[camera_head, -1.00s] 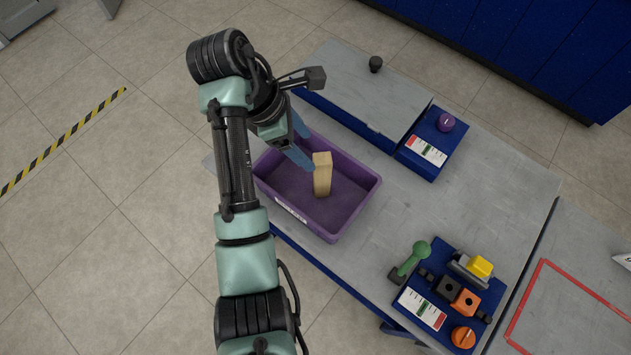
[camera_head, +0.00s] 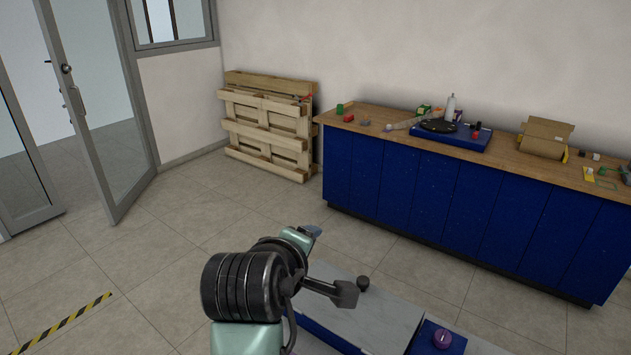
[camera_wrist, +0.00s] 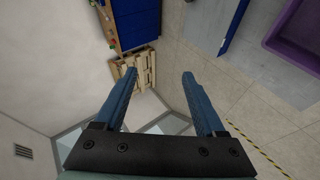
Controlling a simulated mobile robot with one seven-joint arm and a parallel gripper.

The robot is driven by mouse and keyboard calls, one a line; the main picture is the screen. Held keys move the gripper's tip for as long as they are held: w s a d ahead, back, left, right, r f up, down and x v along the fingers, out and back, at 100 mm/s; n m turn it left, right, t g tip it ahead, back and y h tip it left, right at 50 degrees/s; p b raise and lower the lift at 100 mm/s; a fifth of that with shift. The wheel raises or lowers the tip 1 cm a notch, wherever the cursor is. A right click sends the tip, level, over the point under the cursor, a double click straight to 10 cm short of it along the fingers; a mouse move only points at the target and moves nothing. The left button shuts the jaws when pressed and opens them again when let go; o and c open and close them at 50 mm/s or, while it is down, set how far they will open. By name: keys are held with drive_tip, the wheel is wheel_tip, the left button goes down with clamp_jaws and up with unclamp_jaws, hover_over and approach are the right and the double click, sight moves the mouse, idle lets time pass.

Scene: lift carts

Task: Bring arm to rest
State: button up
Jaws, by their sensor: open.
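My gripper (camera_wrist: 160,82) is open and empty in the wrist view, its two blue fingers apart with floor and wall behind them. In the head view my arm rises from the bottom edge, and a little of a blue finger shows past the wrist (camera_head: 312,230). The purple tray (camera_wrist: 297,40) shows at the top right of the wrist view, well apart from the gripper. The wooden block is not in view now.
A blue cabinet (camera_head: 420,195) stands along the wall. Wooden pallets (camera_head: 268,130) lean beside it. A glass door (camera_head: 95,110) stands open at left. The floor between is clear.

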wheel_tip(320, 180, up, 14)
drive_tip(key=d+m+t, duration=0.1)
drive_tip(key=m+t, duration=0.3)
drive_tip(key=t, duration=0.1)
drive_tip(key=s+r+m+t+y, duration=0.1)
drive_tip(key=s+r+m+t, duration=0.3)
drive_tip(key=s+r, duration=0.5)
drive_tip(key=s+r+m+t+y, duration=0.1)
drive_tip(key=s+r+m+t, duration=0.2)
drive_tip(key=s+r+t, duration=0.4)
wheel_tip(320, 180, up, 8)
drive_tip(key=shift+s+d+f+m+y, duration=0.15)
drive_tip(key=shift+s+d+m+y, duration=0.2)
drive_tip(key=shift+s, duration=0.8)
